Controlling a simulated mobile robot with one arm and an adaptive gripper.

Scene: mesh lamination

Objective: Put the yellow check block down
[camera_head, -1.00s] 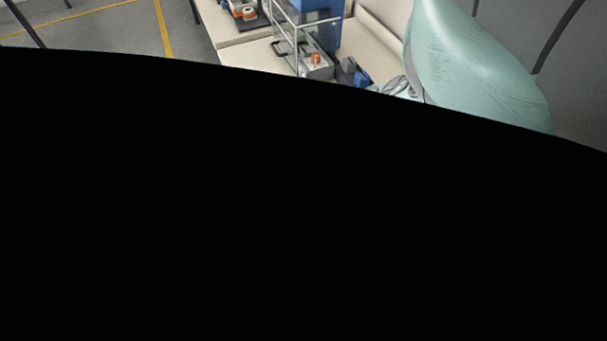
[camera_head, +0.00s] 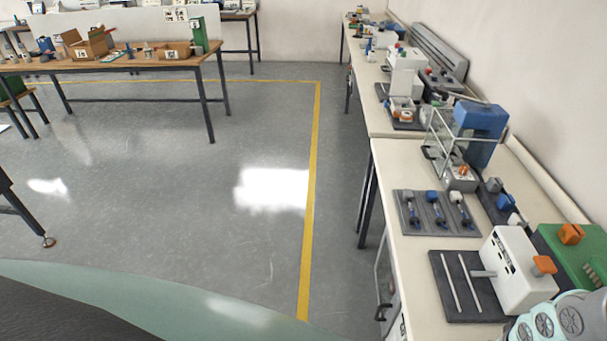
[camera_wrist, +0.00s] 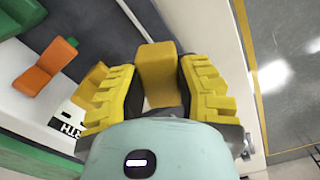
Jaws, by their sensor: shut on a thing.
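The yellow check block (camera_wrist: 158,62) is between the two yellow ribbed fingers of my gripper (camera_wrist: 155,88) in the wrist view. My gripper is shut on it, with one finger on each side. The block's upper end sticks out past the fingers; its lower part is hidden by my gripper. I cannot tell whether the block touches a surface below. In the head view neither the block nor my gripper's fingers show; only part of my arm is at the lower right.
A white machine (camera_head: 516,268) with an orange knob stands by a dark plate (camera_head: 462,297) with rods. A green machine (camera_head: 575,250) is to its right. A grey tray (camera_head: 421,220) holds blue-handled tools. Bare bench (camera_head: 405,160) lies behind the tray; open floor is left.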

